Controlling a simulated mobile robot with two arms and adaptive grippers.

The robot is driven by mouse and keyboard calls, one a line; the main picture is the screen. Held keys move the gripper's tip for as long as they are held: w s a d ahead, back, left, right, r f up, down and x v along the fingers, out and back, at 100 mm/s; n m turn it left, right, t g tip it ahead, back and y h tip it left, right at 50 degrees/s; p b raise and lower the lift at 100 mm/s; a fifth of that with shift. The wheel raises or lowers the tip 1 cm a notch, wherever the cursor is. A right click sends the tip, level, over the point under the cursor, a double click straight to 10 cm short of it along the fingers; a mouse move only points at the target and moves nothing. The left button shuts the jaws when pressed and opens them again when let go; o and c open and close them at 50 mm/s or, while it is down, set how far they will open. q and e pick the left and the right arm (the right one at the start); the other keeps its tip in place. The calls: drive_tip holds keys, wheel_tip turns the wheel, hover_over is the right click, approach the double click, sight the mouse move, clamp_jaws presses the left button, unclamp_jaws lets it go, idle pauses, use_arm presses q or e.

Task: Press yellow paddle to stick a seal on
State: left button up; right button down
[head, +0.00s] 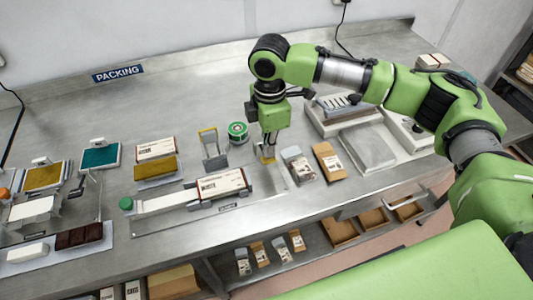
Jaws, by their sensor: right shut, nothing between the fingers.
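My right gripper (269,146) points straight down over the bench, shut and empty. A small yellow paddle (267,160) shows directly below its fingertips; I cannot tell whether they touch it. A white carton with dark print (221,186) lies on a grey fixture, left of the gripper. A green-and-white roll (238,132), perhaps the seals, stands behind the carton. A grey frame with a yellow top edge (209,146) stands left of the roll. No seal can be made out on the carton. My left gripper is not in view.
Several small packs (298,165) and a brown box (328,161) lie right of the gripper, beside a grey tray (367,148). Left are a green-capped part (126,204), more boxes and chocolate-coloured blocks (79,236). The bench behind the gripper is mostly clear.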

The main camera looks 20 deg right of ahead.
sight(269, 159)
drive_tip(key=shift+f+b, duration=0.65)
drive_tip(key=shift+f, duration=2.75)
drive_tip(key=shift+s+r, duration=0.15)
drive_tip(key=shift+r+p, duration=0.6)
drive_tip(key=shift+p, duration=0.3)
drive_tip(key=shift+r+p, duration=4.4)
drive_tip(key=shift+p, duration=0.6)
drive_tip(key=shift+f, duration=0.1)
